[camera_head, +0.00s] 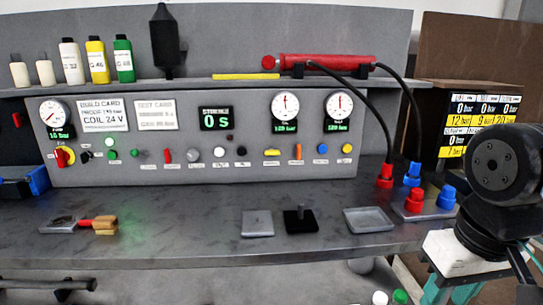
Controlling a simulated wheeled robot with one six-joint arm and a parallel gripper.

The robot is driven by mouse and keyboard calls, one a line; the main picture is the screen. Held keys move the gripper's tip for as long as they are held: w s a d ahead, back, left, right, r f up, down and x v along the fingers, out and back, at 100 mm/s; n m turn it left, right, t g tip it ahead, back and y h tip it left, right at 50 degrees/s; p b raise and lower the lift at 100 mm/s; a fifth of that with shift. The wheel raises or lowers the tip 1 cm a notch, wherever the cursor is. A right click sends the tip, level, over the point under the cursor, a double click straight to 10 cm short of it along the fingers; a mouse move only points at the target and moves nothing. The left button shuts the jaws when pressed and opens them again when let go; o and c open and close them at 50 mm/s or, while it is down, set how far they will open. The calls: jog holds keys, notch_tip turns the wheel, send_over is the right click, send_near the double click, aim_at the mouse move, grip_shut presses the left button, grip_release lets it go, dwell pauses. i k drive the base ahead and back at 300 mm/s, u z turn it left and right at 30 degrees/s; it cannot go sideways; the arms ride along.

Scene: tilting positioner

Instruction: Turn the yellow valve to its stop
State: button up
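Several yellow parts sit on the grey control panel, and I cannot tell for certain which one is the valve. A flat yellow handle (272,152) lies horizontal in the lower row of controls. A round yellow knob (347,148) is at the right end of that row. A red rotary handle on a yellow plate (64,156) is at the far left. My arm shows only as black links at the right edge, well right of the panel controls. My gripper's fingers are not visible.
Red and blue couplings (385,176) with black hoses stand at the right. The front middle of the bench is clear.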

aim_at(270, 152)
jog(key=k, duration=0.6)
jog(key=u, duration=0.7)
jog(key=i, duration=1.4)
jog(key=z, duration=0.15)
